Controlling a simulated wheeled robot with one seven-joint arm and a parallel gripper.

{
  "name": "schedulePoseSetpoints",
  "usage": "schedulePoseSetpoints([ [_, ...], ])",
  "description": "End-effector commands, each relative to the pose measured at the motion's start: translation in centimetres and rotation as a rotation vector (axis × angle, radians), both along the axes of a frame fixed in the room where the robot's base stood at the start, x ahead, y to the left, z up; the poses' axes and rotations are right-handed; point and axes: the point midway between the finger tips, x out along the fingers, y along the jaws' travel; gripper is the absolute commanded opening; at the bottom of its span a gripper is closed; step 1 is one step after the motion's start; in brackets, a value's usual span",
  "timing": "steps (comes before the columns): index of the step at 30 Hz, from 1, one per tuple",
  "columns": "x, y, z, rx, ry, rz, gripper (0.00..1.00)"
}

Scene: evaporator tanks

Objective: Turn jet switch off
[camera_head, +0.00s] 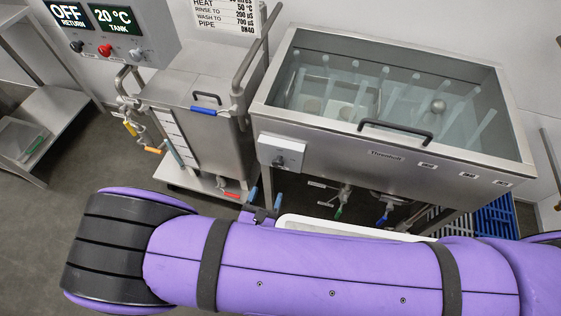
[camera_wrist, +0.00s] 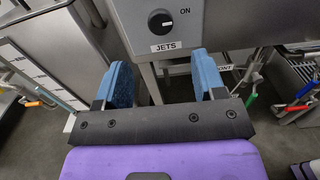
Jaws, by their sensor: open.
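The jet switch is a round black knob (camera_wrist: 160,21) on a grey box, with a "JETS" label below it and "ON" to its upper right. A small light mark shows on the knob's right side; its exact angle is hard to tell. In the head view the switch box (camera_head: 289,144) is on the left front of the big tank (camera_head: 345,142), with the small dark knob on its face. My gripper (camera_wrist: 163,78) is open and empty, its two blue fingers apart. In the wrist view the knob appears above the gap between them. In the head view my gripper (camera_head: 264,197) is below the box, apart from it.
Valves with green (camera_head: 339,211) and blue handles hang under the tank. A steel unit with piping (camera_head: 204,127) stands left of it. Blue and white crates lie at the lower right.

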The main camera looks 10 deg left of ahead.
Motion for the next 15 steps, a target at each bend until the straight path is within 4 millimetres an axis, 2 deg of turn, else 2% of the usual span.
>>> schedulePoseSetpoints([
  [5,1.2,-0.1,-0.1,-0.003,-0.003,0.004,0.64],
  [15,7.0,-0.6,-0.1,-0.002,-0.003,0.001,0.64],
])
